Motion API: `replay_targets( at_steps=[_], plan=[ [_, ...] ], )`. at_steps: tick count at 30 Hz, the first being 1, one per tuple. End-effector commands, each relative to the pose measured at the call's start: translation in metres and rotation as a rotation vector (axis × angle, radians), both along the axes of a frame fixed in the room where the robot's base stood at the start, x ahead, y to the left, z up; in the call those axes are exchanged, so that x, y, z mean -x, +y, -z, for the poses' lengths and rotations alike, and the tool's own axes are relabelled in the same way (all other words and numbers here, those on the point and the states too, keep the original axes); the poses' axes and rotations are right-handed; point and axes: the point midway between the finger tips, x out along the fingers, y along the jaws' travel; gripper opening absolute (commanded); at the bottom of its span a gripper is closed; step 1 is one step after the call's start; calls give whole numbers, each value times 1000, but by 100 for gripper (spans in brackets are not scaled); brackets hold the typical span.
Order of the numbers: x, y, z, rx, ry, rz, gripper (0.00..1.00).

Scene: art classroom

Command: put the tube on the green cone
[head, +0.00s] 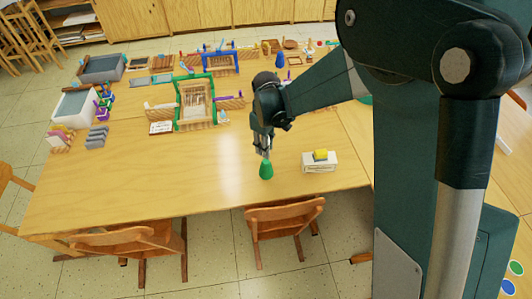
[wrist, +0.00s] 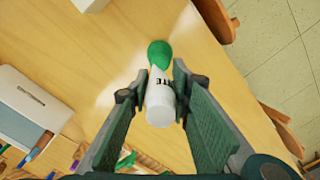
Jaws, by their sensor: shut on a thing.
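The green cone (head: 266,170) stands on the wooden table near its front edge. It also shows in the wrist view (wrist: 160,50), just past my fingertips. My gripper (head: 265,153) points down over the cone. The tube's far end lines up with the cone in that view. I cannot tell whether tube and cone touch. In the head view the tube is mostly hidden by the fingers.
A white box (head: 320,167) with a yellow block (head: 320,155) on it stands right of the cone. A green-framed loom (head: 179,103) and grey trays (head: 103,67) stand farther back. Chairs (head: 284,215) line the front edge. The table left of the cone is clear.

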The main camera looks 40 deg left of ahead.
Motion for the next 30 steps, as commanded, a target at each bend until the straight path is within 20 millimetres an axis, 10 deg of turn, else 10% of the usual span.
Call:
replay_targets(
  at_steps=[26, 27, 30],
  plan=[
    [0, 0, 38, 0, 0, 0, 8],
    [0, 0, 38, 0, 0, 0, 25],
    [0, 0, 37, 0, 0, 0, 36]
  ],
)
